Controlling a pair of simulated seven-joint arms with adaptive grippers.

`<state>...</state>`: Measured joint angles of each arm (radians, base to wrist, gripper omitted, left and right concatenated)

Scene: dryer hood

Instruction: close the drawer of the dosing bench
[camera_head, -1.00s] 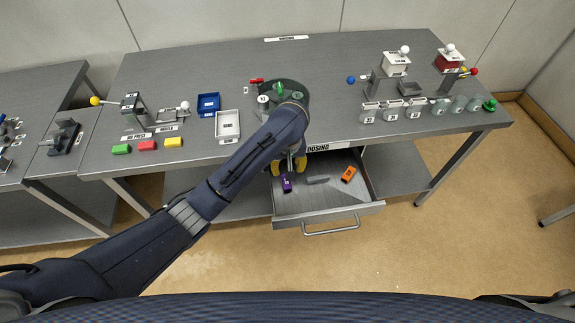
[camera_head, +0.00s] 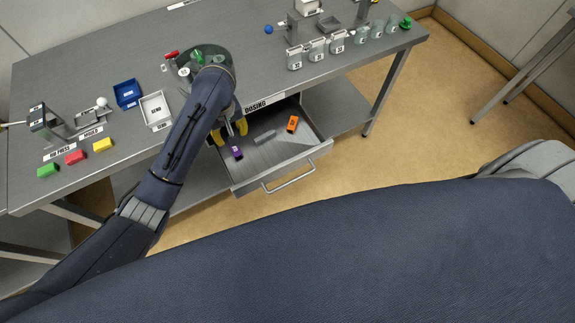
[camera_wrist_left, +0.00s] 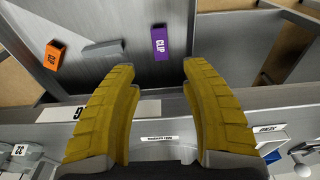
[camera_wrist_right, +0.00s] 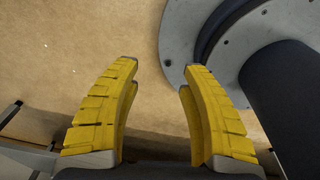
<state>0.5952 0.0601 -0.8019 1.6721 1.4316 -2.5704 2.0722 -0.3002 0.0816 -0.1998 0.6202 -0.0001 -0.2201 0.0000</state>
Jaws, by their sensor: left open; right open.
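The drawer (camera_head: 290,152) of the dosing bench stands pulled out below the DOSING label (camera_head: 264,102), with its bar handle (camera_head: 289,180) at the front. Inside lie a purple clip (camera_head: 237,153), a grey piece (camera_head: 265,137) and an orange block (camera_head: 292,124). My left gripper (camera_head: 230,134) is open and empty over the back left part of the drawer, pointing down. The left wrist view shows its yellow fingers apart (camera_wrist_left: 158,75) near the purple clip (camera_wrist_left: 160,42). My right gripper (camera_wrist_right: 158,75) is open and empty above the bare floor, away from the bench.
The bench top (camera_head: 235,28) carries a blue tray (camera_head: 127,93), a white tray (camera_head: 155,109), coloured blocks (camera_head: 75,157) and several jars (camera_head: 316,50). A round green-topped holder (camera_head: 200,62) sits beside my left arm. The floor (camera_head: 390,120) before the drawer is clear.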

